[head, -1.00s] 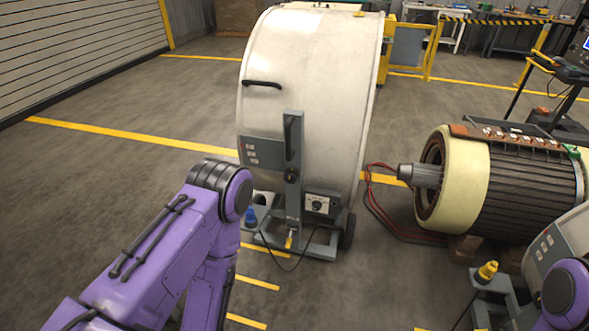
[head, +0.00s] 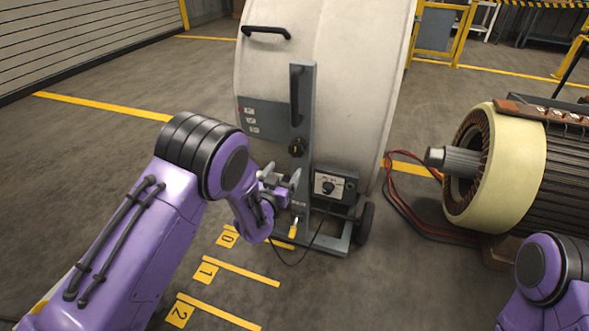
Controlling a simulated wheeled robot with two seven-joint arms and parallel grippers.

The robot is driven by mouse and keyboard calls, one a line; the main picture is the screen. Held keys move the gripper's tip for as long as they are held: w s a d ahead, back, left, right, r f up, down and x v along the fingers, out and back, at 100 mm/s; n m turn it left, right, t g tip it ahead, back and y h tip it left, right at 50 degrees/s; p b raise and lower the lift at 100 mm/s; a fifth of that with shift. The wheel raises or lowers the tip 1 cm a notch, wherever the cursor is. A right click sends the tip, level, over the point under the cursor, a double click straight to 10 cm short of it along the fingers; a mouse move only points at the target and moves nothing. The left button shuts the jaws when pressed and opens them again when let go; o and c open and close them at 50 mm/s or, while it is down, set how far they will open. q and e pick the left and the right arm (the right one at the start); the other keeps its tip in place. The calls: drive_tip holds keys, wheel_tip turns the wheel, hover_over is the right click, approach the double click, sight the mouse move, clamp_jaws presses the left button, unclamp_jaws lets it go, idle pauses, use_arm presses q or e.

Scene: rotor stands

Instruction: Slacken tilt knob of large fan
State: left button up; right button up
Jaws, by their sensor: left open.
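The large fan (head: 345,90) is a big off-white drum standing on a grey wheeled base. A grey upright bracket on its side carries a dark round tilt knob (head: 297,147) with a small yellow mark. A black handle bar sits above the knob on the bracket. My left gripper (head: 279,174) is just below and left of the knob, apart from it, with its grey fingers open and nothing seen between them. My right arm shows only at the lower right; its gripper is out of view.
A control box with a dial (head: 329,187) sits right of the bracket, with a black cable hanging to the floor. A yellow-tipped lever (head: 293,228) is low on the base. Open floor with yellow lines lies in front.

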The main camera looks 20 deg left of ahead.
sight(295, 151)
use_arm(q)
drive_tip(key=w, duration=0.5)
drive_tip(key=w+b, duration=0.1)
drive_tip(key=w, duration=0.4)
drive_tip(key=shift+w+d+r, duration=0.15)
drive_tip(key=shift+r, duration=0.05)
drive_tip(key=c, duration=1.1)
